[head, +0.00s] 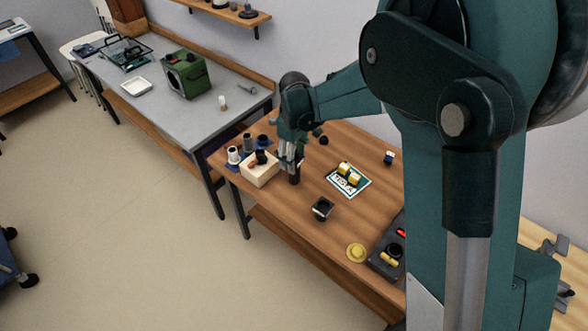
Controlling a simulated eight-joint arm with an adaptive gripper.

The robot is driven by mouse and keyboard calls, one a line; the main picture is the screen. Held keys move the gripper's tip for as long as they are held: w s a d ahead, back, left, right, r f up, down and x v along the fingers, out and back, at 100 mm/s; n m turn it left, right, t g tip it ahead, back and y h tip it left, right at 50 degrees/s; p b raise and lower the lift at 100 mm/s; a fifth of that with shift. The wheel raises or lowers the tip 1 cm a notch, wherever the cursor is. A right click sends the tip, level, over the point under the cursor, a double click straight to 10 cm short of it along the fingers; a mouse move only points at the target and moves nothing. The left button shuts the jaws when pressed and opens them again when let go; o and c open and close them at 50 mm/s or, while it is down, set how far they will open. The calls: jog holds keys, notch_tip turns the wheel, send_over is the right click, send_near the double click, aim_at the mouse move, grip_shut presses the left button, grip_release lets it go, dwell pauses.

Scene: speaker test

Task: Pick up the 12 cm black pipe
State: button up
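A black upright cylinder (294,176), which looks like the black pipe, stands at the left part of the brown wooden table (285,230). My gripper (291,163) points down right at it, and its fingers overlap the top of the cylinder in this view. The fingers are small and dark here, so I cannot tell whether they are closed on it or only around or beside it. I also cannot tell whether the cylinder's bottom touches the table.
A printed card (349,181) with yellow pieces, a black square part (322,209) and a yellow disc (356,253) lie rightward.

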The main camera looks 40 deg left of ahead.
jog(key=shift+f, duration=0.85)
jog(key=shift+w+a+f+b, duration=0.1)
jog(key=shift+f+b, duration=0.25)
jog(key=shift+f, duration=2.25)
jog(key=shift+c, duration=0.3)
jog(key=c, duration=1)
